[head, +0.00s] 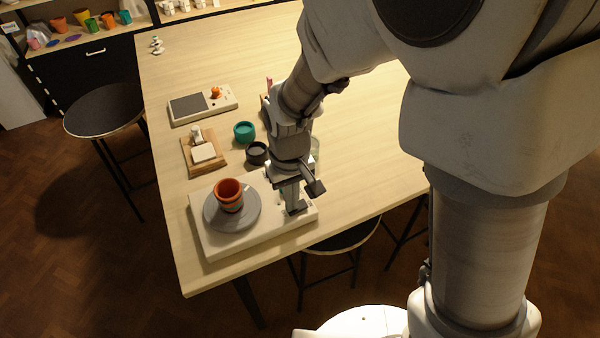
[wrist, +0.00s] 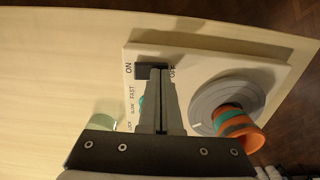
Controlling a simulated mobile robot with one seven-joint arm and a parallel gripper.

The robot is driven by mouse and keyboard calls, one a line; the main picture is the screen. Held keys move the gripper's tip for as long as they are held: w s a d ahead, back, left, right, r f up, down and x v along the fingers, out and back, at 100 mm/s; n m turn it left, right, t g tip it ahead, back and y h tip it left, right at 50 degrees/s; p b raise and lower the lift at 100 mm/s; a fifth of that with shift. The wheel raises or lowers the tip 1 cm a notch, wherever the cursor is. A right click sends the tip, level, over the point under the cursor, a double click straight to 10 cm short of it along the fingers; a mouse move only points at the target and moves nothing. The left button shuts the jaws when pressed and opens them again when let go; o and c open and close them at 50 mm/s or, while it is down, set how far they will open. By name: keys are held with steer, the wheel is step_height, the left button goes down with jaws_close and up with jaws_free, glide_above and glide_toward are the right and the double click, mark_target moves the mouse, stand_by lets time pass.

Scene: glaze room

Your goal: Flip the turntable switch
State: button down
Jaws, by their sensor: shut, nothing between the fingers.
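The turntable is a white box (head: 218,248) at the front left of the table, with a round grey disc (head: 250,218). A banded orange and teal pot (head: 229,196) stands on the disc. In the wrist view the box (wrist: 190,57) bears a dark switch (wrist: 142,71) beside an "ON" label; the label at its other end is partly covered. My gripper (head: 296,209) is shut and empty, pointing down over the box's right end. In the wrist view its fingertips (wrist: 160,72) overlap the switch; I cannot tell whether they touch it. The fingers partly hide the switch and a teal knob (wrist: 141,101).
Behind the turntable are a dark bowl (head: 257,153), a teal bowl (head: 244,131), a wooden board (head: 222,163) with white pieces, and a scale (head: 203,105). A pale green glass (wrist: 105,122) stands near my gripper. Stools flank the table. The table's right part is clear.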

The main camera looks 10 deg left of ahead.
step_height(320, 180, up, 7)
steer(key=p, duration=0.5)
stand_by(0.6)
steer(key=d+r+m+t+y, duration=0.1)
steer(key=d+r+m+t, duration=0.2)
steer(key=d+r, duration=0.9)
steer(key=s+d+r+m+t+h, duration=0.1)
steer(key=s+d+r+m+t, duration=0.1)
steer(key=s+d+r, duration=0.5)
steer(key=shift+s+d+m+t, duration=0.3)
steer(key=shift+s+d+m, duration=0.3)
steer(key=shift+m, duration=0.1)
